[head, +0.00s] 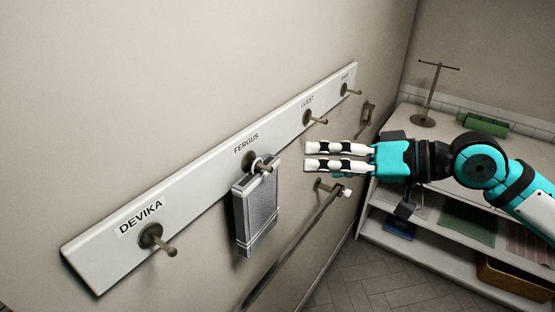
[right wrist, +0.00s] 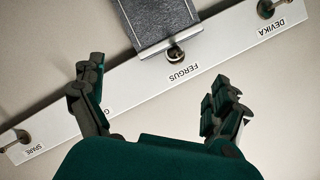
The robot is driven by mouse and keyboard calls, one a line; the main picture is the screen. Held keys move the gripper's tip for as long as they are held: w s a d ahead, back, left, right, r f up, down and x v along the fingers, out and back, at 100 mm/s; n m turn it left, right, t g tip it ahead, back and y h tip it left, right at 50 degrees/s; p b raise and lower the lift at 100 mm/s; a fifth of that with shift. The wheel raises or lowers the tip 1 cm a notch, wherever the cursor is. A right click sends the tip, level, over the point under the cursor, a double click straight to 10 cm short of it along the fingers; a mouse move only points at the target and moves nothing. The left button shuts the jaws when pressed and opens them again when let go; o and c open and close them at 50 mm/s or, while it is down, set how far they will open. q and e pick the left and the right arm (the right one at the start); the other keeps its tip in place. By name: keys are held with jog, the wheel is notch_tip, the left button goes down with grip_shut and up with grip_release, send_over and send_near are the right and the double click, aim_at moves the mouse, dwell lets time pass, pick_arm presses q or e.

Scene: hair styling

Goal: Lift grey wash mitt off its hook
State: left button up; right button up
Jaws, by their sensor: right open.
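The grey wash mitt (head: 257,214) hangs by a ring from the hook (head: 262,167) under the label FERGUS on the white wall rail (head: 95,258). In the right wrist view the mitt (right wrist: 158,17) is at the top, with its ring and hook (right wrist: 175,52) beside the FERGUS label. My right gripper (head: 308,156) is open and empty, to the right of the mitt in the head view and apart from it. In the right wrist view its two fingers (right wrist: 162,83) are spread wide, short of the mitt. My left gripper is not in view.
The hooks by DEVIKA (head: 157,238), GUEST (head: 312,118) and the far label (head: 347,90) are bare. A rod on a wall bracket (head: 328,188) runs below the rail. A white shelf unit (head: 375,225) with a green roll (head: 482,124) and a metal stand (head: 424,118) is at the right.

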aim_at(275, 166)
jog(key=p+x, duration=0.2)
jog(key=x, duration=0.8)
jog(key=shift+w+a+f+p, duration=0.15)
jog(key=shift+a+p, duration=0.15)
jog(key=shift+p, duration=0.05)
jog(key=c, duration=1.1)
jog(key=shift+o, duration=0.2)
jog(key=shift+r, duration=0.25)
